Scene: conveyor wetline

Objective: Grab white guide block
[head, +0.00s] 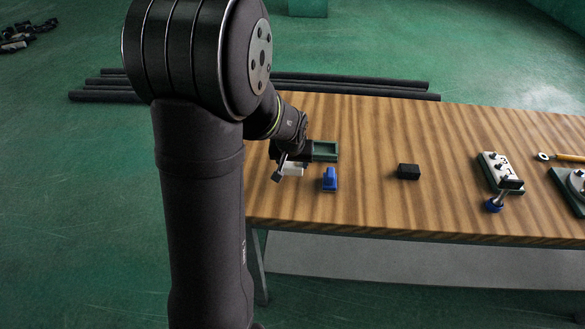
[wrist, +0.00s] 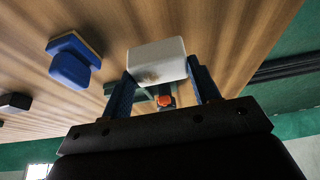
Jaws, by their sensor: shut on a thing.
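The white guide block (head: 293,169) is a small pale box near the left end of the wooden table. In the wrist view the white guide block (wrist: 157,57) sits between the two fingertips of my gripper (wrist: 160,75), with a brownish mark on its near face. My gripper (head: 287,170) is shut on it. In the head view my arm covers part of the area around it. I cannot tell whether the block touches the tabletop.
A blue block (head: 330,180) stands just right of my gripper, with a green tray (head: 325,151) behind. A black block (head: 408,172) lies farther right.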

